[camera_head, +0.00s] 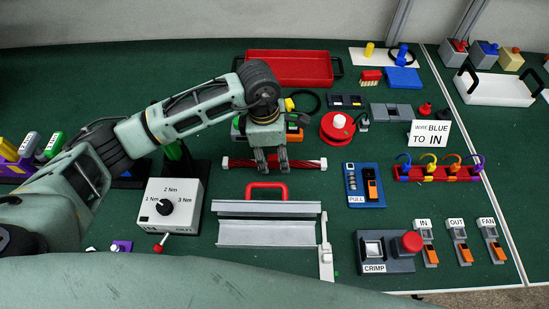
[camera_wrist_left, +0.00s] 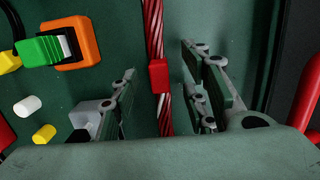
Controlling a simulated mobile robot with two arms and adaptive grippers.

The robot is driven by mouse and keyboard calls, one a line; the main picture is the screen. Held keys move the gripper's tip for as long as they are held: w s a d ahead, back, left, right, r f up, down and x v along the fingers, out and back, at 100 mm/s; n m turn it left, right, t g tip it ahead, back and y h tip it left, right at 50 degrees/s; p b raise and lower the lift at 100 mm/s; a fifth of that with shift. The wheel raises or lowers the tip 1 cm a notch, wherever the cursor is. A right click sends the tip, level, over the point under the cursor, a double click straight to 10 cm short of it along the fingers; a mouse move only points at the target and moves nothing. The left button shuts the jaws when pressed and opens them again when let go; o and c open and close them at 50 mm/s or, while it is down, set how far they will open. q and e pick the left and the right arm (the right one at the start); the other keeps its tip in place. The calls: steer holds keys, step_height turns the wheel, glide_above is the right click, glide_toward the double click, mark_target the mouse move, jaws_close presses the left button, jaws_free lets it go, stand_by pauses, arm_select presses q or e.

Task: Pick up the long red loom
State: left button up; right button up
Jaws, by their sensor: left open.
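The long red loom (camera_head: 304,164) is a twisted red and white bundle lying crosswise on the green table, with end pieces showing at both ends. My left gripper (camera_head: 272,163) is over its middle in the head view, pointing down and hiding part of it. In the left wrist view the loom (camera_wrist_left: 154,30) runs between the two open fingers of my left gripper (camera_wrist_left: 165,100), with a red block (camera_wrist_left: 158,76) on it. The fingers stand apart from the loom on both sides. My right gripper is not in view.
A grey metal holder with a red handle (camera_head: 267,191) stands in front of the loom. A torque dial box (camera_head: 169,206) is to the left, a blue PULL block (camera_head: 364,184) to the right. A red tray (camera_head: 290,67) and red reel (camera_head: 337,127) lie behind.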

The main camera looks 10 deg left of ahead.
arm_select(q)
steer(key=shift+f, duration=0.85)
steer(key=shift+c, duration=0.3)
jaws_close()
